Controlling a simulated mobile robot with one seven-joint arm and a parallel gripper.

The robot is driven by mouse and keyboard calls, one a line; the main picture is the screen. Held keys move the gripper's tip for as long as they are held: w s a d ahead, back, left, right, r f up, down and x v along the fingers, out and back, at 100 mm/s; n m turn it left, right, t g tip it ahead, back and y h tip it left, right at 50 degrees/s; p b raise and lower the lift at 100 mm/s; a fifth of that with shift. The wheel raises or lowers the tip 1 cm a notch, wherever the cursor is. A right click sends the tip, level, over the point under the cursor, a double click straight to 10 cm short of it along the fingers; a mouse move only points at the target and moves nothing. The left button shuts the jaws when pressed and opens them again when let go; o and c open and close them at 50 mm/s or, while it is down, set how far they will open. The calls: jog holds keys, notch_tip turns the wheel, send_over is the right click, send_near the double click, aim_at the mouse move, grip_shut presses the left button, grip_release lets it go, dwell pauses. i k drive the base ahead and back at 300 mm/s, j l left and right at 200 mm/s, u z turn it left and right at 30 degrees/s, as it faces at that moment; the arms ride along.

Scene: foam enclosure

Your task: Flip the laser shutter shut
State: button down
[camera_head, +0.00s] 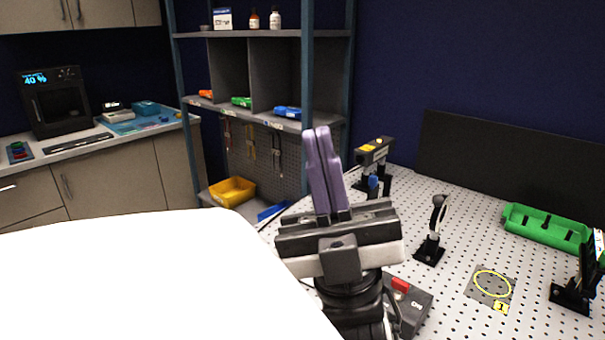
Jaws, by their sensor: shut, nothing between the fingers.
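My gripper (323,134) stands upright in the middle of the view, its two purple fingers pressed together and empty, pointing up. Just right of it and behind, a dark device with yellow and white labels (374,151), which looks like the laser, stands at the table's far left corner. A blue-topped part (373,182) sits below it, partly hidden by my gripper. A grey box with a red piece on top (413,301) sits at the table's near edge, partly covered by my wrist. I cannot tell which part is the shutter.
The perforated optical table (457,228) carries a round mount on a post (434,225), a yellow ring marking (491,284), a dark mount (576,288) and a green tray (543,227). A black panel (510,180) stands behind. Shelves (285,123) rise at the back left.

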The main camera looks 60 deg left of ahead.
aim_at(372, 194)
jog(key=u, duration=1.25)
jog(key=j+u, duration=0.1)
jog(key=u, duration=0.2)
jog(key=j+u, duration=0.25)
jog(key=k+l, duration=0.1)
